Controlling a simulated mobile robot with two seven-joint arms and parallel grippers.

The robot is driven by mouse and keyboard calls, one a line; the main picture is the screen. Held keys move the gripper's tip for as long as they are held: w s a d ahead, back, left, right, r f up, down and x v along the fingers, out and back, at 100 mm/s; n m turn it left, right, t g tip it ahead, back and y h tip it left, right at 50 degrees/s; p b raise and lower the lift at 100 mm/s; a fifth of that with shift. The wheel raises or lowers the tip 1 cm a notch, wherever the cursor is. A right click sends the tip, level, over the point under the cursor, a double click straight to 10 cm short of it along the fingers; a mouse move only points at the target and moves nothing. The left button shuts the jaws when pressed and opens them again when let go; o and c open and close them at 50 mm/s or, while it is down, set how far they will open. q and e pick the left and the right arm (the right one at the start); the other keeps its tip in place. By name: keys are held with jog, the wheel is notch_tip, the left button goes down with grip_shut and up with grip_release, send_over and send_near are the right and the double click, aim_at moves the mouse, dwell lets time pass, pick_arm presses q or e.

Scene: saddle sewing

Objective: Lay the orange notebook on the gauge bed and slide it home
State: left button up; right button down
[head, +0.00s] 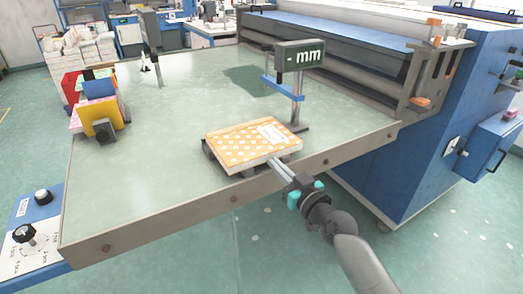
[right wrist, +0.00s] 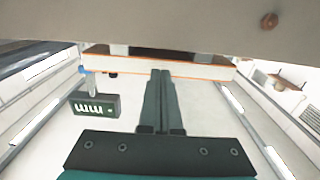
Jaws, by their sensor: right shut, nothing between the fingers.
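The orange notebook with white dots and a pale label (head: 240,142) lies flat on the dark gauge bed (head: 213,153) near the table's front edge. Only bits of the bed show under it. The gauge's display (head: 300,55) stands on a post behind the notebook and reads "- mm". My right gripper (head: 273,162) is shut and empty, its fingertips at the notebook's front right edge. In the right wrist view, the shut fingers (right wrist: 161,76) point at the notebook's edge (right wrist: 200,68); I cannot tell whether they touch it. My left gripper is not in view.
A rack of coloured notebooks (head: 100,118) stands at the table's left. The green table (head: 180,100) is mostly clear between. A large blue machine (head: 400,120) with rollers adjoins the right side. A control box (head: 35,225) sits at lower left.

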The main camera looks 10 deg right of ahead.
jog(key=v, duration=0.4)
jog(key=shift+s+d+p, duration=0.1)
jog(key=shift+s+p, duration=0.2)
jog(key=shift+p, duration=0.05)
jog(key=s+d+f+m+g+h, duration=0.1)
jog(key=s+f+g, duration=0.3)
jog(key=f, duration=0.7)
jog(key=s+d+f+g+h, duration=0.15)
jog(key=s+f, duration=0.35)
jog(key=f, duration=0.6)
jog(key=s+d+f+m+g+h, duration=0.15)
jog(key=s+f, duration=0.35)
jog(key=f, duration=0.6)
jog(key=s+f+g, duration=0.3)
jog(key=s+f, duration=0.2)
jog(key=s, duration=0.6)
jog(key=s+f+g+h, duration=0.1)
jog(key=s+f+g, duration=0.2)
jog(key=s, duration=0.8)
jog(key=s+f+g+h, duration=0.1)
jog(key=s+f+g, duration=0.2)
jog(key=s+f, duration=0.5)
jog(key=s+n, duration=0.1)
jog(key=s, duration=0.2)
